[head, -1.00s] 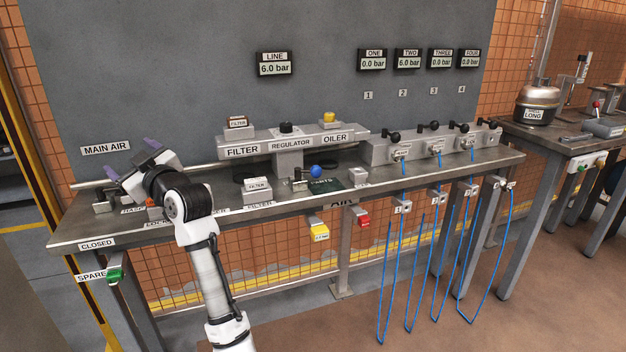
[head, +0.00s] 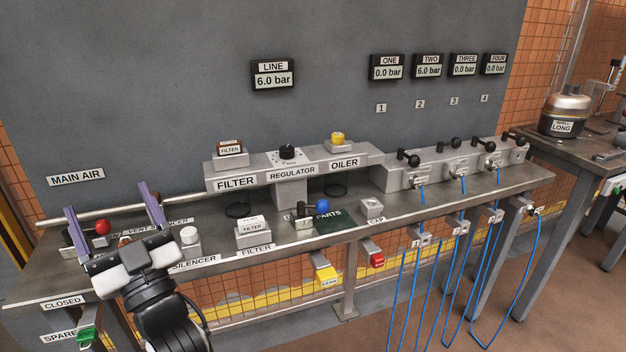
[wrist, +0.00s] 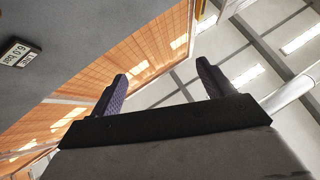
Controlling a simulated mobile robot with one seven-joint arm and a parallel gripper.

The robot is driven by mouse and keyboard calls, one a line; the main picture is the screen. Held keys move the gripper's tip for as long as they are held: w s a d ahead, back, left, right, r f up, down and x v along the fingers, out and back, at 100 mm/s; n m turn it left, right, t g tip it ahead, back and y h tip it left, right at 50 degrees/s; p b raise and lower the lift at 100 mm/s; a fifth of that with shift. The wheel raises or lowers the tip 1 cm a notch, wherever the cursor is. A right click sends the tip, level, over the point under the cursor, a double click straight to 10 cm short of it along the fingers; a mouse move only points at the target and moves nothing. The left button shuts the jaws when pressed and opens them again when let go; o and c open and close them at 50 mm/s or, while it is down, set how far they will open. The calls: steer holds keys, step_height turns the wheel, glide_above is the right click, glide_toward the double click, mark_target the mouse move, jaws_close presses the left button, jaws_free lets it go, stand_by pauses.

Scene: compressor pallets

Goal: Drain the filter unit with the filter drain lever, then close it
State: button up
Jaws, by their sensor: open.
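The filter unit (head: 236,183), labelled FILTER, is at the left end of the grey filter, regulator and oiler bar in the head view. A blue-knobbed lever (head: 322,206) sits on a small block on the bench below the regulator. Its label is not readable, so I cannot tell whether it is the filter drain lever. A separate block marked FILTER (head: 253,230) stands at the bench's front edge. My gripper (head: 108,200) is at the bench's left end, open and empty, fingers pointing up. It is well left of the filter unit. The wrist view shows the spread fingers (wrist: 158,88) with nothing between them.
A red knob (head: 103,227) is behind my fingers, and a white silencer knob (head: 189,235) is just right of my gripper. The line display (head: 273,75) reads 6.0 bar. Black-handled valves (head: 409,160) line the right. Blue hoses (head: 400,290) hang in front.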

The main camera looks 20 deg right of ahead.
steer(key=w+d+f+m+g+h+p, duration=0.1)
steer(key=w+d+f+m+h, duration=0.15)
steer(key=d, duration=0.25)
steer(key=w+d+f+m+h+p, duration=0.1)
steer(key=d+f+h, duration=0.15)
steer(key=d, duration=0.35)
steer(key=w+d+f+m+g+h+p, duration=0.1)
steer(key=w+d+h, duration=0.1)
steer(key=d+h, duration=0.25)
steer(key=m+g+h+p, duration=0.4)
steer(key=m, duration=0.1)
glide_toward(316, 206)
steer(key=shift+n, duration=0.35)
steer(key=w+p, duration=0.1)
steer(key=w, duration=0.2)
steer(key=w+d, duration=0.1)
steer(key=w, duration=0.2)
steer(key=w+p, duration=0.1)
steer(key=w, duration=0.3)
steer(key=shift+d+r+p, duration=0.2)
steer(key=shift+d+p, duration=0.05)
steer(key=shift+p, duration=0.1)
